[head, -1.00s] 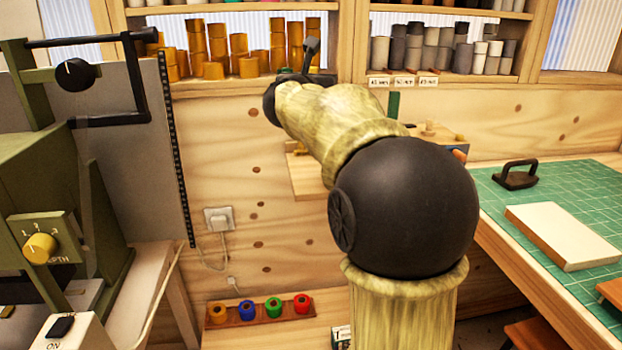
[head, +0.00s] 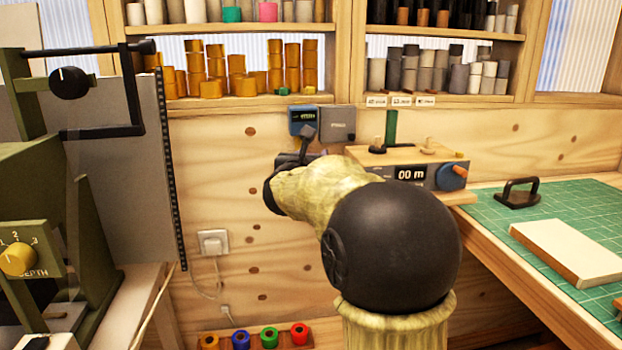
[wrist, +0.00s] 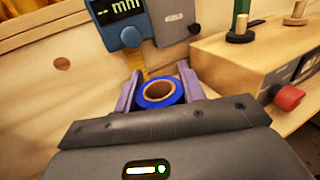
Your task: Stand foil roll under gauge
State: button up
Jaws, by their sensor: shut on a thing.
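The gauge (head: 303,121) is a blue box with a small display on the wooden wall, next to a grey box. It also shows at the top of the wrist view (wrist: 127,24), with a yellowish part below it. In the wrist view, my gripper (wrist: 160,84) is shut on a blue foil roll (wrist: 158,101), with its purple fingers on either side. The roll's open core faces the camera. In the head view, my gripper (head: 292,160) is mostly hidden behind my arm, just below the gauge, and the roll cannot be made out.
A wooden-topped meter unit (head: 410,172) with a display and orange knob stands right of the gauge. A low rack (head: 320,338) holds several coloured rolls. Shelves above hold gold and grey rolls. A green machine (head: 45,200) is at left, a green cutting mat (head: 540,205) at right.

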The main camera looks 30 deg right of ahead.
jog(key=shift+s+d, duration=0.1)
jog(key=shift+d, duration=0.1)
jog(key=shift+f, duration=0.2)
notch_tip(320, 180, down, 4)
jog(key=shift+a+f+b, duration=0.1)
jog(key=shift+a+b, duration=0.05)
jog(key=shift+b, duration=0.5)
jog(key=o, duration=1)
jog(key=shift+s, duration=0.1)
jog(key=v, duration=1.2)
